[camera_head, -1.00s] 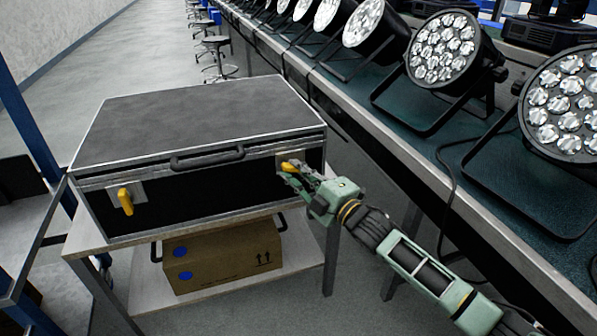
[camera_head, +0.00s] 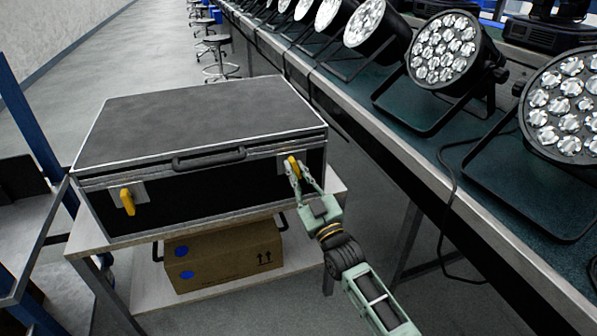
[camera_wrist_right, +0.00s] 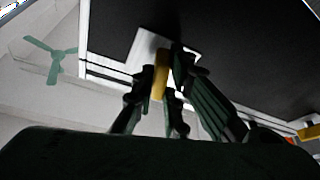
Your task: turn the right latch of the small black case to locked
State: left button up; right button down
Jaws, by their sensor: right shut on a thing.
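The small black case (camera_head: 200,125) sits closed on a light table, with a black handle (camera_head: 209,159) on its front. The right latch (camera_head: 293,167) is a yellow lever on a metal plate, and it stands about upright. My right gripper (camera_head: 296,174) is shut on this lever; in the right wrist view the yellow lever (camera_wrist_right: 160,75) shows between the fingers (camera_wrist_right: 163,92). The left latch (camera_head: 127,201) is a yellow lever pointing down on its own plate. My left gripper does not show.
A cardboard box (camera_head: 225,256) lies on the shelf under the case. A long bench (camera_head: 400,130) with several par lights (camera_head: 443,47) runs along the right. Stools (camera_head: 217,60) stand at the back. Open floor lies between table and bench.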

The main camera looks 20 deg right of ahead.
jog(key=shift+a+m+h, duration=0.1)
jog(key=shift+m+h, duration=0.4)
jog(key=shift+m, duration=0.7)
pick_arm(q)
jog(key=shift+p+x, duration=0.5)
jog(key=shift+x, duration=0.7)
pick_arm(e)
jog(key=shift+f+m+t+h, duration=0.1)
jog(key=shift+m+t+h, duration=0.2)
jog(key=shift+m+h, duration=1.05)
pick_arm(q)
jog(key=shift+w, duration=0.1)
pick_arm(e)
jog(key=shift+m+y, duration=0.35)
jog(key=c, duration=1.8)
grip_release()
jog(key=shift+o, duration=0.2)
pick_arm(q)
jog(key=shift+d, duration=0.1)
pick_arm(e)
jog(key=v, duration=1.2)
